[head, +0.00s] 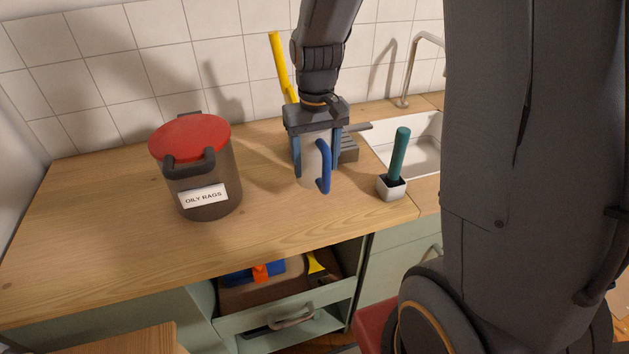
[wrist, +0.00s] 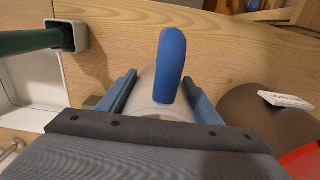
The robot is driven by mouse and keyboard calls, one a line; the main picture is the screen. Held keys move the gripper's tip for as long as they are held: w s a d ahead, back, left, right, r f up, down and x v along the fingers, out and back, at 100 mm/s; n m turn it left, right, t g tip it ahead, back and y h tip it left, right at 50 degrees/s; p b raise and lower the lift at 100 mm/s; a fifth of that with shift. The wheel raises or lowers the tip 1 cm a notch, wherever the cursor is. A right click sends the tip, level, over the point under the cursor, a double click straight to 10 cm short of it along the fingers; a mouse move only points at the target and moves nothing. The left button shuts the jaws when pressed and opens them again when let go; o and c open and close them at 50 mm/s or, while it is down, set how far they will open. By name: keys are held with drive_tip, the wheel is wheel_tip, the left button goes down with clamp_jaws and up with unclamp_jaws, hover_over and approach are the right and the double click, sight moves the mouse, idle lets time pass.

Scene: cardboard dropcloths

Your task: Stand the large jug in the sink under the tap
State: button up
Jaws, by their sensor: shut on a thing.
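A pale, translucent jug (head: 311,163) with a blue handle (head: 324,167) is upright over the wooden worktop, left of the sink. My gripper (head: 318,150) is shut on it from above, one finger on each side. I cannot tell whether its base touches the worktop. In the wrist view the blue handle (wrist: 171,65) stands out between the fingers, and the gripper body hides much of the jug. The white sink (head: 375,147) is set into the worktop to the right, partly behind my arm. The tap (head: 411,68) rises at its back edge.
A teal-handled tool stands in a small white holder (head: 391,189) at the sink's near left corner. An oily-rags bin (head: 207,190) with a red lid stands left. A yellow-handled thing (head: 282,66) and a dark grey block (head: 348,149) are behind the jug. An open drawer (head: 285,308) juts out below.

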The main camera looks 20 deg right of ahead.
sight(316, 180)
drive_tip(key=shift+f+p, duration=0.55)
drive_tip(key=shift+f, duration=2.35)
drive_tip(key=shift+f, duration=0.1)
drive_tip(key=o, duration=1.3)
